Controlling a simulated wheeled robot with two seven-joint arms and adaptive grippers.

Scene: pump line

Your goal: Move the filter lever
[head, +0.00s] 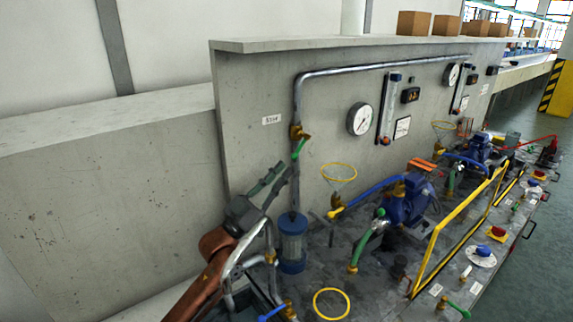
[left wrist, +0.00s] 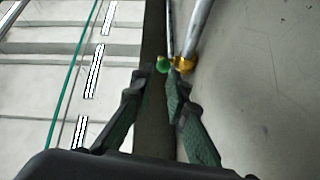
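The green lever (head: 300,148) sits on a brass valve (head: 296,131) in the grey pipe, above a clear filter (head: 292,247) with blue ends. It slants down to the left from the valve. In the left wrist view the lever's green end (left wrist: 162,64) shows beside the brass valve (left wrist: 184,63), just beyond my right-hand fingertip. My left gripper (head: 284,170) is close below and left of the lever. In the left wrist view its fingers (left wrist: 154,76) are apart with nothing between them. I cannot tell whether a finger touches the lever. My right gripper is out of view.
A concrete wall (head: 240,95) stands close behind the pipe. Yellow ring handles (head: 331,303) and a blue pump (head: 405,205) are to the right. A yellow rail (head: 455,222) runs along the bench front. A pressure gauge (head: 360,118) hangs on the wall.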

